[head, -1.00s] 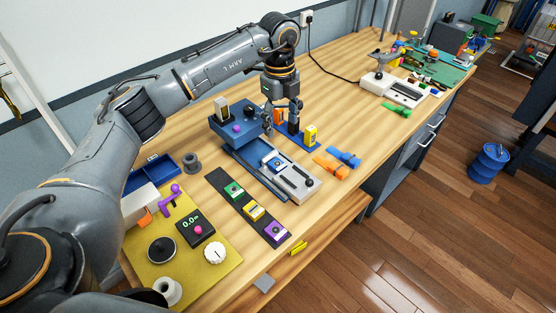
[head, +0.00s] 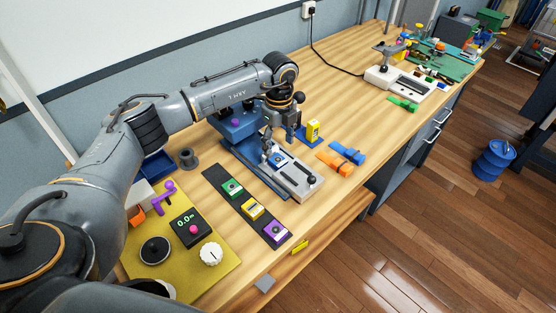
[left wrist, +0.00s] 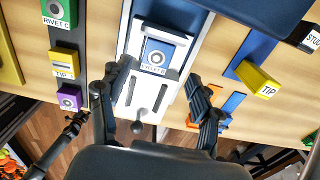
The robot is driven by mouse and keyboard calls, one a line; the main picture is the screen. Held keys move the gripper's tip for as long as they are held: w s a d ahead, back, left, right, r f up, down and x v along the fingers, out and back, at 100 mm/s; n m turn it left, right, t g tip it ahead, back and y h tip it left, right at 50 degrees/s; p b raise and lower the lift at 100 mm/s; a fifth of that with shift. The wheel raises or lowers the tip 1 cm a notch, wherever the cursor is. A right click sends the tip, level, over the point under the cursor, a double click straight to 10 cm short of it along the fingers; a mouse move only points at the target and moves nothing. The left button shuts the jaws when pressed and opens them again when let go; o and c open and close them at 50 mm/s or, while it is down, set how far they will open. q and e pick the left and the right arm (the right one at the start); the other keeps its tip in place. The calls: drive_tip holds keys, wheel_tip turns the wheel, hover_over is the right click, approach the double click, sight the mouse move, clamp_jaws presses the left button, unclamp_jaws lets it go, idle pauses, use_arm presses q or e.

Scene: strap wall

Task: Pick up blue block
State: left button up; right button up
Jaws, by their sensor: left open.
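The blue block (head: 278,160), with a round eyelet and a label on its face, sits in the grey slotted fixture (head: 303,181) on the bench. In the left wrist view the blue block (left wrist: 157,53) lies ahead of the fingers, between the fixture's light side walls. My left gripper (head: 280,148) is open just above the block, its fingers partly hiding it. In the left wrist view the left gripper (left wrist: 154,82) has its fingers spread, with nothing between the tips.
A dark strip (head: 213,174) with green, yellow and purple blocks lies in front. The blue press (head: 237,128) stands behind the fixture. A yellow block (head: 313,130) stands beyond it. Orange and blue clips (head: 334,165) lie to the right. Bare wood lies farther right.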

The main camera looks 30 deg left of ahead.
sight(278, 159)
use_arm(q)
drive_tip(key=shift+s+f+p, duration=0.1)
drive_tip(key=shift+f+p, duration=0.2)
drive_tip(key=shift+f, duration=0.1)
drive_tip(key=f, duration=0.1)
drive_tip(key=f+p, duration=0.1)
drive_tip(key=f, duration=0.1)
drive_tip(key=shift+s+f, duration=0.2)
drive_tip(key=shift+f, duration=0.05)
drive_tip(key=shift+w+f, duration=0.1)
drive_tip(key=shift+f, duration=0.4)
drive_tip(key=shift+r, duration=0.1)
clamp_jaws()
